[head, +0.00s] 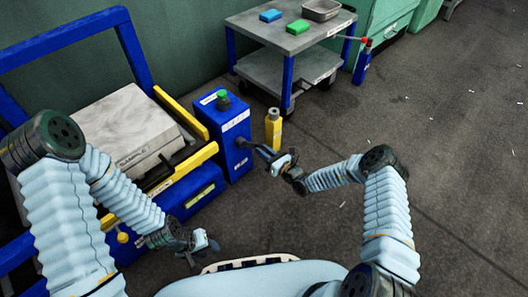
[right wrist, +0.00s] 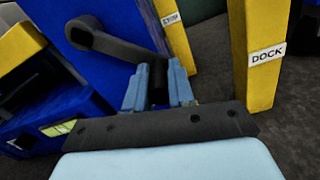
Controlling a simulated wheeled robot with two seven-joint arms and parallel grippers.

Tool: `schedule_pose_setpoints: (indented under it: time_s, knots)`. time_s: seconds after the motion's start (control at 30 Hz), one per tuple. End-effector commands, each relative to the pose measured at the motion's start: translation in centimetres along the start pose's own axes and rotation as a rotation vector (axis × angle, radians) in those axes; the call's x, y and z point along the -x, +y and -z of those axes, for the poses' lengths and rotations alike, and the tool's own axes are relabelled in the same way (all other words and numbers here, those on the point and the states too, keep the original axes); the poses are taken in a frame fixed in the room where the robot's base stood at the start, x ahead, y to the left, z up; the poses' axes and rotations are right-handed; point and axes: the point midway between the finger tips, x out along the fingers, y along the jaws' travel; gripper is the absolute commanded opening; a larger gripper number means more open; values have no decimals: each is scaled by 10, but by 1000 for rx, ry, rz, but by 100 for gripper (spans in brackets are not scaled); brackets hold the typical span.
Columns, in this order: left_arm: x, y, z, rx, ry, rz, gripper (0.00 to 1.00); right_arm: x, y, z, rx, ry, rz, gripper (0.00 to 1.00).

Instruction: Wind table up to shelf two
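A press table with a pale grey block (head: 128,128) labelled SAMPLE stands at left inside a blue frame (head: 135,50) with yellow rails (head: 182,113). Beside it is a blue box (head: 228,130) with a green-topped knob (head: 222,98). A dark crank (head: 246,143) sticks out of the box's right side; it also shows in the right wrist view (right wrist: 105,43). My right gripper (head: 288,163) is at the crank's outer end, its fingers (right wrist: 157,85) closed around the dark handle. My left gripper (head: 205,250) is open and empty, low in front of the press. No shelf marked two can be made out.
A yellow post (head: 273,130) stands right of the box; its DOCK label shows in the right wrist view (right wrist: 266,54). A grey cart (head: 285,35) behind carries a blue block, a green block and a tray.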

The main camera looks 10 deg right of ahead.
Motion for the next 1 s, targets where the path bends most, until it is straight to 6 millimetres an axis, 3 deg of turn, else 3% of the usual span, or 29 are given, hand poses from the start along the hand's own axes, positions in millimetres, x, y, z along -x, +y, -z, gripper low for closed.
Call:
schedule_pose_setpoints:
  time_s: [1.0]
  knots:
    - [-3,-1,0,0,1,0,39,0,8,11,-105,4,-4,0]
